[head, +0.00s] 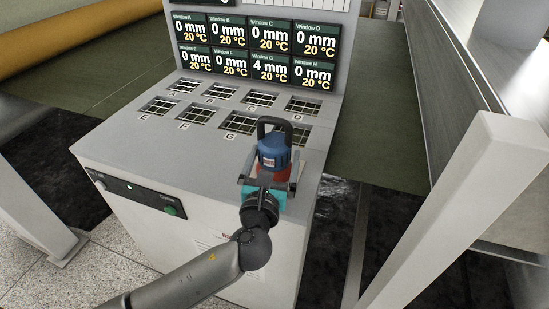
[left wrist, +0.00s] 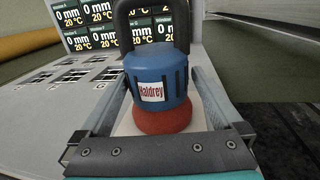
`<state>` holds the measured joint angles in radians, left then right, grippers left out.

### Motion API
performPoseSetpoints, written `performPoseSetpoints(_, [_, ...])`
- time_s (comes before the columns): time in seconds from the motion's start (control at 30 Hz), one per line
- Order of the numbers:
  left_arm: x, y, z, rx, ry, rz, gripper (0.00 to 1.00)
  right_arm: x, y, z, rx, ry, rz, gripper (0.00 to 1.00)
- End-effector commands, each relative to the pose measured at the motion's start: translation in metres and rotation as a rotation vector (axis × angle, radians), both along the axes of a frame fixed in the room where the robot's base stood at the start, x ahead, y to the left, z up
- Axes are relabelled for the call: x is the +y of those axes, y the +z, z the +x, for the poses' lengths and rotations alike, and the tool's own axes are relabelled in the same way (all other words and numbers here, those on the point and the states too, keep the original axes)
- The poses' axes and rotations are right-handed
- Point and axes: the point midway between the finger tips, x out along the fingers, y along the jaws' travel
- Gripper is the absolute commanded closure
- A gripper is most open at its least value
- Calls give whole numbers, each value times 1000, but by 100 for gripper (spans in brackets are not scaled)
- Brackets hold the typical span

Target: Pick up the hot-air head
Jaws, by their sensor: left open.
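The hot-air head (head: 274,153) has a blue body, a red lower part and a black loop handle. It stands upright at the front right of the grey console top, near windows G and H. In the left wrist view the hot-air head (left wrist: 157,78) fills the middle, with a white label on its front. My left gripper (head: 268,175) is open, with its fingers spread to either side of the head and a visible gap to the body. The gripper and arm hide part of the console's front edge. My right gripper is in neither view.
The console top (head: 125,134) has several gridded windows lettered A to H. A display panel (head: 256,48) with mm and °C readings stands behind them. A pale post (head: 455,195) rises at the right. A gold roll (head: 75,38) lies at the back left.

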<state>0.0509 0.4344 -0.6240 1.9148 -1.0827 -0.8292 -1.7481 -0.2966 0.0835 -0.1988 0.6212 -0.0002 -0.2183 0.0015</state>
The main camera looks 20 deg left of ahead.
Motion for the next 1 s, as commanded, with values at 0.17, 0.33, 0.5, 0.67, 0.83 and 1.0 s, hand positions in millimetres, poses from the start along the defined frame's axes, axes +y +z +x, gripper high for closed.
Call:
performPoseSetpoints(0.17, [5, 0, 24, -4, 2, 1, 0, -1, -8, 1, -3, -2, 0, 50])
performPoseSetpoints(0.33, [8, -1, 43, -2, 2, 1, 0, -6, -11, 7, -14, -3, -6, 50])
performPoseSetpoints(0.5, [9, 0, 48, 0, 1, 0, 0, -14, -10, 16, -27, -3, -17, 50])
performPoseSetpoints(0.67, [8, 0, 48, 0, 1, 0, 0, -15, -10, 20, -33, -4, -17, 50])
performPoseSetpoints(0.83, [8, 0, 47, 0, 1, 0, 19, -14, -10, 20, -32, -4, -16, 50])
performPoseSetpoints(1.0, [9, 0, 47, 0, 1, 0, 38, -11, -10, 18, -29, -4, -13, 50])
